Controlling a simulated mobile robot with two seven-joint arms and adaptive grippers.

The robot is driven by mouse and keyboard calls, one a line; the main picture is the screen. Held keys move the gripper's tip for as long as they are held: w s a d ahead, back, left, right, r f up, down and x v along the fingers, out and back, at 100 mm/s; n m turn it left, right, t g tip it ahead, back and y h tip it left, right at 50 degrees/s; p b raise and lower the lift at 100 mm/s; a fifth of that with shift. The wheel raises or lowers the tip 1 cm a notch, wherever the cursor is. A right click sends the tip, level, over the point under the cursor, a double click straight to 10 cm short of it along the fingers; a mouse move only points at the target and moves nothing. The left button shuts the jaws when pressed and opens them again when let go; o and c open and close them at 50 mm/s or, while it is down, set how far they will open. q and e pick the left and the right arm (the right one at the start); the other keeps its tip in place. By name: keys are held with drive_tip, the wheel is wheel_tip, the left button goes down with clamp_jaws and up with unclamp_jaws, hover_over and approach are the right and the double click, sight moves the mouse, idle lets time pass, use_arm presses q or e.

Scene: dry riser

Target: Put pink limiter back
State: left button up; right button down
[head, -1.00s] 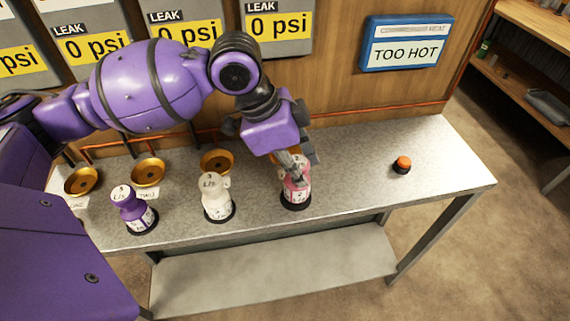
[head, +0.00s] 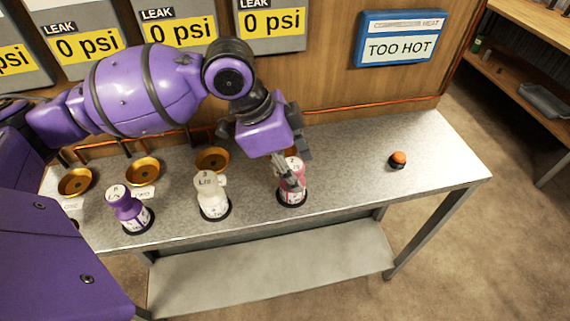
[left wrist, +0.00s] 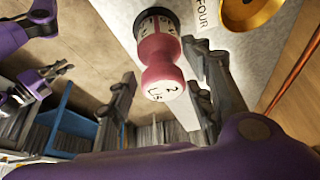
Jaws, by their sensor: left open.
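The pink limiter (head: 291,193) stands upright on the bench, on a black base, at the right end of the row of limiters. My left gripper (head: 283,163) is at its top, coming from behind. In the left wrist view the pink limiter (left wrist: 160,55), with a "2" on its white top, is between the two spread fingers of my left gripper (left wrist: 163,80). Gaps show beside its neck. A gold dish (left wrist: 245,10) by a "FOUR" label is at the upper right there. In the head view that dish is mostly hidden behind my gripper. My right gripper (left wrist: 60,72) shows small in the left wrist view.
A white limiter (head: 212,195) and a purple limiter (head: 130,210) stand to the left. Gold dishes (head: 76,182) (head: 143,171) (head: 212,159) line the back of the bench (head: 345,165). An orange button (head: 398,160) sits right, with clear bench around it.

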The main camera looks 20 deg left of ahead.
use_arm(q)
drive_tip(key=p+v, duration=0.1)
drive_tip(key=v, duration=1.1)
drive_tip(key=shift+p, duration=0.35)
